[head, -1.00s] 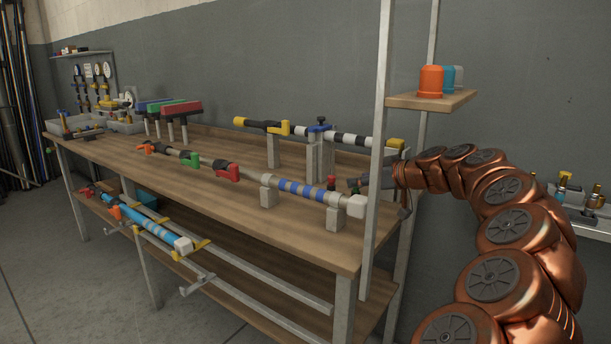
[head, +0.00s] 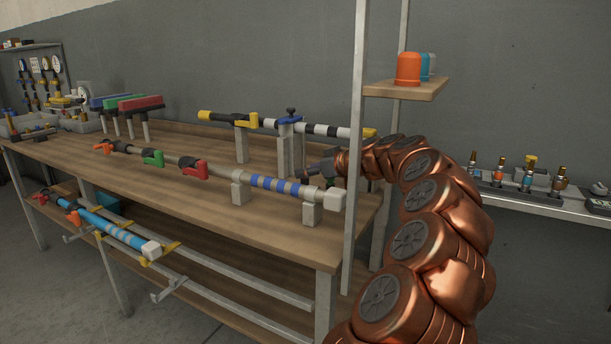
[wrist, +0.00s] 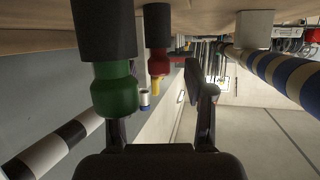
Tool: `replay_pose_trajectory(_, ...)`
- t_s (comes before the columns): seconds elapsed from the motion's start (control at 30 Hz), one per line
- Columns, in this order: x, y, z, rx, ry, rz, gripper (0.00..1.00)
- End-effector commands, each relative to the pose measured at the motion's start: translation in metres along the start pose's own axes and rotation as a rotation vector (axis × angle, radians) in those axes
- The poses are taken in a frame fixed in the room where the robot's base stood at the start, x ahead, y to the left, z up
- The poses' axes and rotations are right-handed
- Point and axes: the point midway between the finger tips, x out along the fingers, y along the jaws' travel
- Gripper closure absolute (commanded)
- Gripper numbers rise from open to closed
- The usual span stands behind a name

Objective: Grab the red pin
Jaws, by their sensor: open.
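In the wrist view, the red pin (wrist: 158,62) has a black upper part and a yellow end. It stands beyond a nearer green pin (wrist: 115,88), which also has a black upper part. My gripper (wrist: 157,95) is open, with one finger low at left by the green pin and the other right of the red pin. The red pin is ahead of the fingers; I cannot tell whether the left finger touches the green pin. In the head view my gripper (head: 318,168) is over the bench's right end, and the red pin cannot be made out there.
A blue-striped bar (head: 275,184) lies on supports in front of my gripper, and a black-and-white bar (head: 325,129) runs behind. A metal post (head: 356,170) and a small shelf (head: 400,92) with cups stand close to my arm. The wooden bench (head: 190,205) has clear patches.

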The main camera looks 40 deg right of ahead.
Motion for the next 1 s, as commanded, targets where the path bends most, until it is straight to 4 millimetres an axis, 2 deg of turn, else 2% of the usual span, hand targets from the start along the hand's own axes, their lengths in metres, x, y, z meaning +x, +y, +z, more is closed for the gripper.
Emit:
replay_pose_trajectory(0.13, 0.0099, 0.0007, 0.0002, 0.001, 0.001, 0.001, 0.47)
replay_pose_trajectory(0.4, 0.0105, 0.0015, 0.0, 0.002, 0.002, 0.003, 0.48)
replay_pose_trajectory(0.9, 0.0103, 0.0018, 0.0003, 0.002, 0.001, 0.004, 1.0)
replay_pose_trajectory(1.0, 0.0102, 0.0018, 0.0002, 0.002, 0.002, 0.004, 1.0)
